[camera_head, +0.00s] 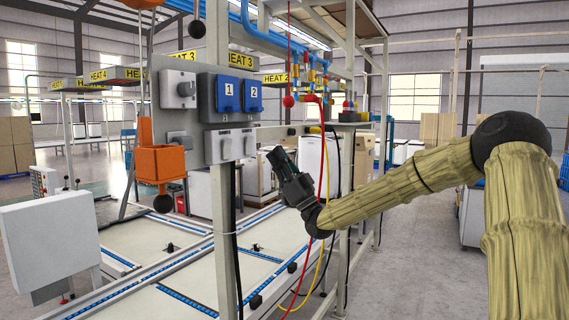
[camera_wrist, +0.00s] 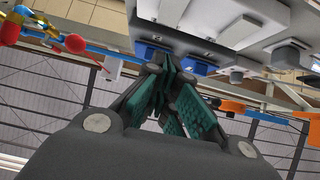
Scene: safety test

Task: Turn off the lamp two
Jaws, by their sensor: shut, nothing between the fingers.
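A grey control panel (camera_head: 210,112) on a post carries two blue covers, one labelled 1 (camera_head: 229,93) and one labelled 2 (camera_head: 253,97). Below them is a plate (camera_head: 231,145) with two small switches, the right one (camera_head: 248,143) under label 2. My gripper (camera_head: 272,154) is shut and empty, just right of and slightly below the plate, with a visible gap in the head view. In the wrist view its green-padded fingers (camera_wrist: 166,66) are together, pointing toward the panel's underside (camera_wrist: 215,28). I cannot tell whether any lamp is lit.
A grey box with a knob (camera_head: 178,88) and an orange hanging box (camera_head: 160,162) are left of the panel. Red and yellow hoses (camera_head: 328,170) hang by my forearm. A conveyor table (camera_head: 190,265) lies below. Open floor is at right.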

